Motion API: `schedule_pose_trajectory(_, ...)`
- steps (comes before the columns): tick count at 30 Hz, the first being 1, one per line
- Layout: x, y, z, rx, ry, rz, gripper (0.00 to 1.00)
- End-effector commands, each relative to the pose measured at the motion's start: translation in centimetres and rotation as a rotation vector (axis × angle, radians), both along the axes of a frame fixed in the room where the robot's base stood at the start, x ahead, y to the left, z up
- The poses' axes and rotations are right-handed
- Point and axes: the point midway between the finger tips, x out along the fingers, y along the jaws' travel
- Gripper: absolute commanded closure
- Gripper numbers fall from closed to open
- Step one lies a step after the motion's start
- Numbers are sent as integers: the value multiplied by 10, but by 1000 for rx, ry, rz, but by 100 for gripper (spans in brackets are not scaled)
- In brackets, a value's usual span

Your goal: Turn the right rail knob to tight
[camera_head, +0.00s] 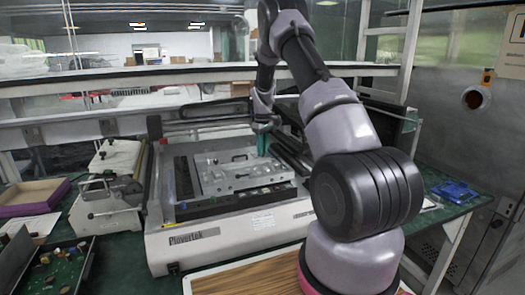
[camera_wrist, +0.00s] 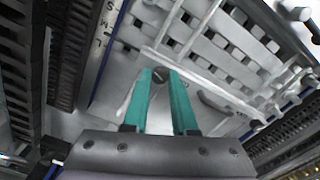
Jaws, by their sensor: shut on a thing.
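The white machine (camera_head: 230,238) marked Plovertek stands on the green bench, with a metal plate (camera_head: 245,178) on its bed. My gripper (camera_head: 263,150) reaches down over the right side of that plate. In the wrist view, the two teal fingers of my gripper (camera_wrist: 164,78) are shut on a small round grey knob (camera_wrist: 160,72) between their tips. The fingertips hide the knob's sides, and I cannot tell its turn angle. In the head view the knob is too small or hidden to make out.
Dark rails (camera_wrist: 75,50) run close to the left of the fingers in the wrist view. A slotted metal block (camera_wrist: 225,40) lies beyond them. A beige device (camera_head: 108,200) stands left of the machine. A blue item (camera_head: 455,190) lies on the bench at right.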

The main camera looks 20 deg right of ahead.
Motion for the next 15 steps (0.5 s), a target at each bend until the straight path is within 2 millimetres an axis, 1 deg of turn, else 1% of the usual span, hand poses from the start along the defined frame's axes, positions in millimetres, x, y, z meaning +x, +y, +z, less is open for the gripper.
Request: schedule_pose_trajectory(15, 1, 0, 1, -1, -1, -489, 100)
